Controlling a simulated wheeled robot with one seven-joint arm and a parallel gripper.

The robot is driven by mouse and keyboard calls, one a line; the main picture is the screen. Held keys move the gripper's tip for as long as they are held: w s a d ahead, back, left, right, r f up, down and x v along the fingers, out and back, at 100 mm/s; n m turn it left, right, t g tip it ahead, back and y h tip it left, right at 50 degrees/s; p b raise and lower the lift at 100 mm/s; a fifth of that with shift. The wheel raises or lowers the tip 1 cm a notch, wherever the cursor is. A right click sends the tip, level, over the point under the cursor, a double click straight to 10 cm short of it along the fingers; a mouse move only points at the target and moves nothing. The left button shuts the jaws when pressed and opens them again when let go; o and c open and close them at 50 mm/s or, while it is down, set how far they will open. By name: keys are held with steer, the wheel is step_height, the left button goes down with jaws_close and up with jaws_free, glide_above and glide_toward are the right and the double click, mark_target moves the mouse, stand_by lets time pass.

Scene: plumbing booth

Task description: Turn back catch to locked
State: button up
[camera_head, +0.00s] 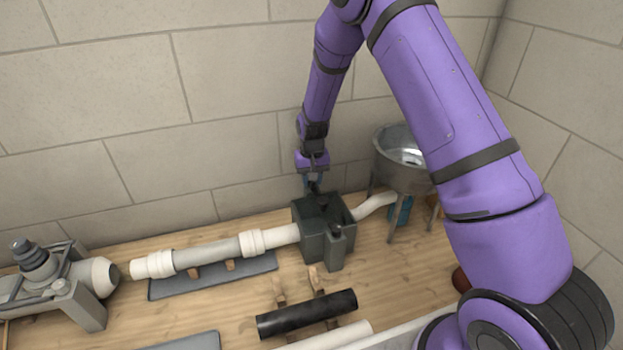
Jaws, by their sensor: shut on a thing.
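A dark green-grey box (335,256) stands on the wooden bench, with an open top and a small raised post at its front. My gripper (314,186) points down at the back left rim of this box and is shut on a small dark part there. I take that part to be the back catch (313,188), but it is small and mostly hidden by my fingers. Whether the catch is turned to locked cannot be seen.
A white pipe (210,254) meets the box from the left. A metal funnel-shaped basin (405,160) on legs stands to the right. A black tube (306,314) lies in front, and a grey valve assembly (60,280) stands far left. The wall is close behind.

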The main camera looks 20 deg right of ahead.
steer(key=shift+m, duration=0.4)
steer(key=o, duration=0.9)
step_height(320, 180, up, 11)
steer(key=shift+f, duration=0.1)
steer(key=shift+d, duration=0.1)
stand_by(0.4)
